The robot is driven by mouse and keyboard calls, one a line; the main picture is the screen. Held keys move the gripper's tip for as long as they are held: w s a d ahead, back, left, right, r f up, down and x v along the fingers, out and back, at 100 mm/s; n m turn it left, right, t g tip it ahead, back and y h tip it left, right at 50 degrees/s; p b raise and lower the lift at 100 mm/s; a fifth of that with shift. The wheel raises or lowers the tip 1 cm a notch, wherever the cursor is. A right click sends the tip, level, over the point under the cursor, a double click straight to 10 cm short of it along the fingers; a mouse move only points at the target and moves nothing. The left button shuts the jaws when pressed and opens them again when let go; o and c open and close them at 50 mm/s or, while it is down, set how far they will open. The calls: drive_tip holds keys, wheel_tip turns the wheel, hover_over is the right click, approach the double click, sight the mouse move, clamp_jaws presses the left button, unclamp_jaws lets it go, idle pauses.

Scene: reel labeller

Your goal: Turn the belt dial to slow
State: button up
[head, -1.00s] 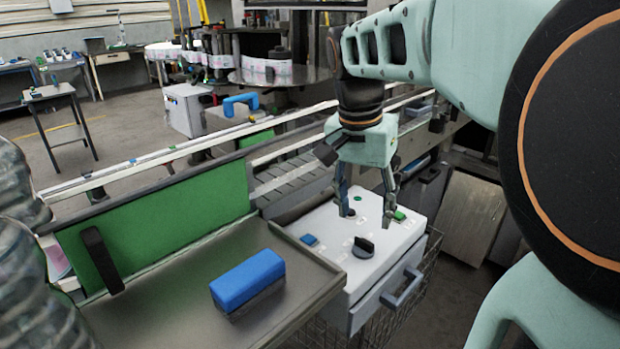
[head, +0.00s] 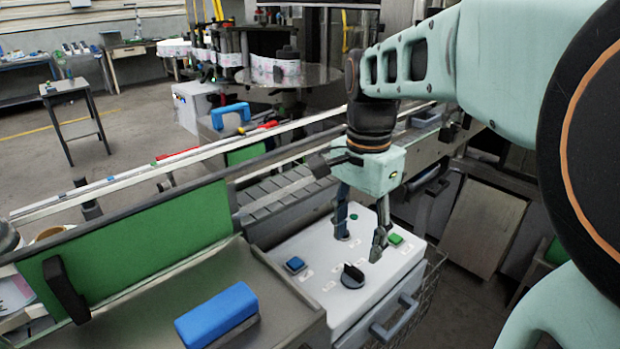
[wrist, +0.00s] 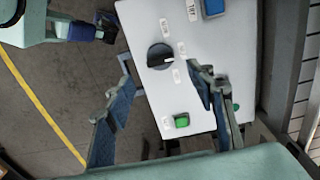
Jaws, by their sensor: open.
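The black belt dial (head: 353,275) stands on top of the white control box, with small white labels around it. It also shows in the wrist view (wrist: 160,56), where a pale mark on the knob points to the right. The label text is too small to read. My gripper (head: 360,248) is open and empty above the box, just behind the dial in the head view. In the wrist view my gripper's two fingers (wrist: 160,100) are spread wide, with the dial beyond their tips and between them. I see no contact with the dial.
The control box (head: 330,305) also carries a blue button (head: 295,264), a green button (head: 395,239) and a small green round one (head: 353,217). A drawer handle (head: 396,318) juts from its front. A tray with a blue block (head: 217,316) lies left.

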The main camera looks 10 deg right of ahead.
sight(355, 268)
wheel_tip(355, 268, down, 7)
drive_tip(key=shift+f, duration=0.15)
drive_tip(key=c, duration=1.2)
